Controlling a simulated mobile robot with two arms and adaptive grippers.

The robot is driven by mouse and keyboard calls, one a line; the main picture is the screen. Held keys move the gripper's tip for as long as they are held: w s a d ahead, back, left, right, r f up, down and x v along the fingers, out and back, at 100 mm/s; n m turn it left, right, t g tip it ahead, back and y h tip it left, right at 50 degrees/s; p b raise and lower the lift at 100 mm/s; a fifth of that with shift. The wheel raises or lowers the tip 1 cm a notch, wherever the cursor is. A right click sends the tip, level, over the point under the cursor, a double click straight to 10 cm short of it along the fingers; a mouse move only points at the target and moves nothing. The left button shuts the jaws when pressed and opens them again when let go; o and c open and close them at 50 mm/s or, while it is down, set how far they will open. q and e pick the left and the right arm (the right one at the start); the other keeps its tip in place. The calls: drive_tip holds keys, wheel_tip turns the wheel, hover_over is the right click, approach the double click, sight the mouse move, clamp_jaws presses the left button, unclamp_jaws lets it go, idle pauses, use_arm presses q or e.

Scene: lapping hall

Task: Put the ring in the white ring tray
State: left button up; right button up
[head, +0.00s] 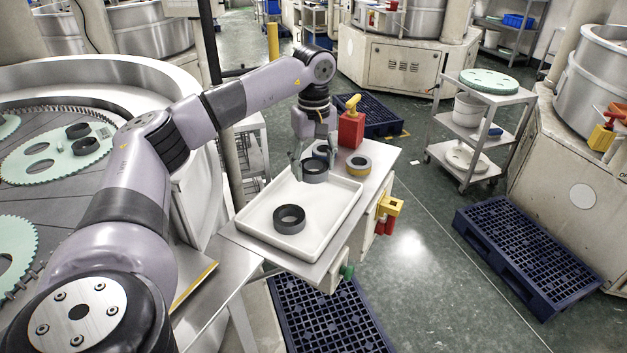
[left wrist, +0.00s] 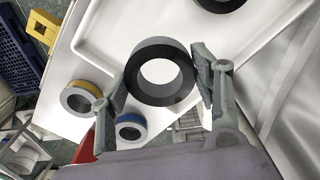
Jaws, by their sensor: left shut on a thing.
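A dark grey ring (head: 315,175) is between the fingers of my left gripper (head: 313,164), at the far end of the white ring tray (head: 255,222). In the left wrist view the held ring (left wrist: 160,49) sits between the two fingers (left wrist: 161,66), its hole facing the camera. I cannot tell whether it touches the tray floor. A second dark ring (head: 289,226) lies flat in the near part of the tray; its edge also shows in the left wrist view (left wrist: 221,4). My right gripper is in neither view.
A ring with a yellow band (head: 358,170) and a blue-banded ring (left wrist: 130,134) stand on the bench outside the tray. A red can (head: 351,131) with a yellow top is behind them. The lapping machine (head: 120,72) is on the left. Navy pallets (head: 525,255) lie on the floor.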

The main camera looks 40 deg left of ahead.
sight(314, 194)
use_arm(q)
wheel_tip(314, 194, down, 6)
drive_tip(key=shift+r+p, duration=0.15)
drive_tip(key=shift+p, duration=0.4)
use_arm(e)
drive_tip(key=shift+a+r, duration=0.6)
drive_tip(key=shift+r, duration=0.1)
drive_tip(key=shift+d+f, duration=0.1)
use_arm(q)
drive_tip(key=o, duration=1.3)
drive_tip(key=shift+c, duration=0.2)
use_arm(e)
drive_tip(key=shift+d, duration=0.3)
use_arm(q)
wheel_tip(314, 194, up, 12)
drive_tip(key=b, duration=0.3)
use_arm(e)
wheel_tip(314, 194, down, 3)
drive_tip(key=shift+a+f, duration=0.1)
